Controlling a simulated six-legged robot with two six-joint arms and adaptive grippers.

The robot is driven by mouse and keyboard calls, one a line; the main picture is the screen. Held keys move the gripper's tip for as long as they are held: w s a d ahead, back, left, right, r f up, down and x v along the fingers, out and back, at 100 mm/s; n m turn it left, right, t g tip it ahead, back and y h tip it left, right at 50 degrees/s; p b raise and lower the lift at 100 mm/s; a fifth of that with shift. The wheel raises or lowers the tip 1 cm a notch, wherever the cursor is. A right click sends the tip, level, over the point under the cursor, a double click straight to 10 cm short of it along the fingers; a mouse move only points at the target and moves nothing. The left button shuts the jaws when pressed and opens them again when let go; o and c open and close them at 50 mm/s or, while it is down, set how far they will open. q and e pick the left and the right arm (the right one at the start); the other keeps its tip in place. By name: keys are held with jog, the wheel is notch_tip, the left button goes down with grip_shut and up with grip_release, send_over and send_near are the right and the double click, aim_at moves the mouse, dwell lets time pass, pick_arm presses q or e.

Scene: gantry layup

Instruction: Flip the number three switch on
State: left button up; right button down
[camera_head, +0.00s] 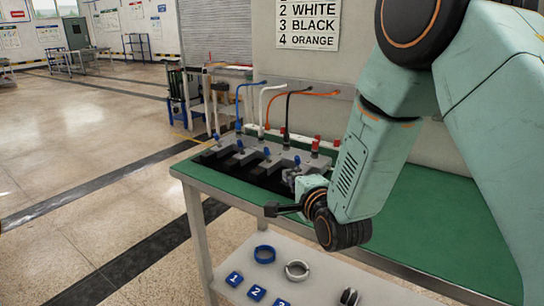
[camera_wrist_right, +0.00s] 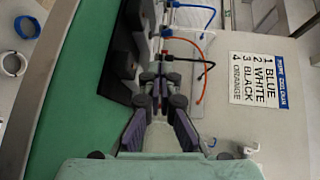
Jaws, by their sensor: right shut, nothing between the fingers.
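A dark switch unit (camera_head: 250,172) with a row of blue-tipped levers lies on the green bench. The third lever from the left (camera_head: 267,153) stands up from its grey block; its exact tilt is too small to tell. My right gripper (camera_head: 292,176) is at the right end of the row, right of that lever, and partly covers the fourth switch. In the wrist view my right gripper (camera_wrist_right: 160,84) is shut and empty beside the dark unit (camera_wrist_right: 128,50). I cannot tell whether it touches a switch. My left gripper is not in view.
Blue, white, black and orange cables (camera_head: 290,92) rise behind the unit. A sign (camera_head: 308,22) lists numbers and colours. The green bench top (camera_head: 430,215) is clear at right. A lower shelf (camera_head: 330,292) holds rings and blue number tags.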

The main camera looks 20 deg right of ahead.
jog(key=b, duration=0.2)
send_near(268, 152)
jog(key=w, duration=0.1)
jog(key=w+f, duration=0.1)
jog(key=w, duration=0.1)
jog(key=w+f, duration=0.1)
jog(key=w, duration=0.1)
jog(key=shift+w+a+r, duration=0.1)
jog(key=shift+w, duration=0.2)
jog(key=shift+w+r, duration=0.15)
jog(key=shift+w, duration=0.25)
jog(key=shift+w, duration=0.1)
jog(key=shift+r, duration=0.15)
jog(key=shift+p, duration=0.6)
jog(key=shift+m+g, duration=0.3)
